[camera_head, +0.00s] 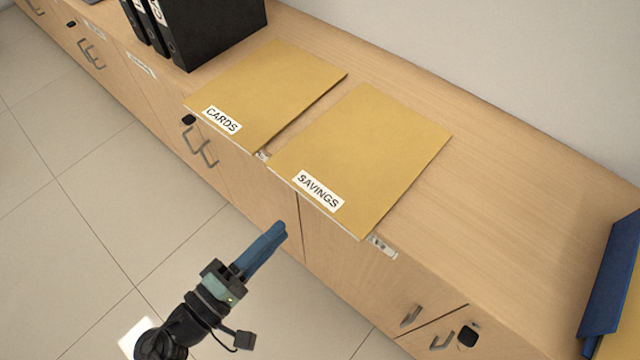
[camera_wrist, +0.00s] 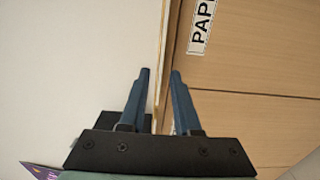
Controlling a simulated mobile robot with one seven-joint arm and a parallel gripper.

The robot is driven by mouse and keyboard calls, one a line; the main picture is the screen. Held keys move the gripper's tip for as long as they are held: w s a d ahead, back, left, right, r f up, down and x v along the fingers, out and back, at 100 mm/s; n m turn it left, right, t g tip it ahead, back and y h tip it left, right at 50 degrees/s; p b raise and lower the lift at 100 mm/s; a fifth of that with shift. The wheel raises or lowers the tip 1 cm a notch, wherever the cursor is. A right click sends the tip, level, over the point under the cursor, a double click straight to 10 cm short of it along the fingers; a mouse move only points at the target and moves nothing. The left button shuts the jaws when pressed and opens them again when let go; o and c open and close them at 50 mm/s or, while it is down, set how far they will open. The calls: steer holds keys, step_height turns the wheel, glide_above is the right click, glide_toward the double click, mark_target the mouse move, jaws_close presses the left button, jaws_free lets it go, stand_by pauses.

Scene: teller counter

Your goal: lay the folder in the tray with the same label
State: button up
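Two yellow folders lie flat on the wooden counter in the head view: one labelled CARDS (camera_head: 272,85) on the left, one labelled SAVINGS (camera_head: 373,145) to its right. The front edges of both reach the counter's front edge. My gripper (camera_head: 280,230) is in front of the counter, apart from both folders. In the wrist view my gripper (camera_wrist: 160,72) has its two blue fingers apart with nothing held between them. A blue, raised-edged object (camera_head: 612,285), perhaps a tray, is cut off at the right edge; no label on it shows.
Black binders (camera_head: 210,30) stand on the counter at the upper left. The counter top (camera_head: 500,190) is bare between the SAVINGS folder and the blue object. Drawer handles (camera_head: 410,316) stick out from the front. The wrist view shows a partly readable label (camera_wrist: 202,25) on wood.

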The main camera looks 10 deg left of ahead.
steer(key=x, duration=0.9)
steer(key=shift+b, duration=0.35)
jaws_close()
stand_by(1.0)
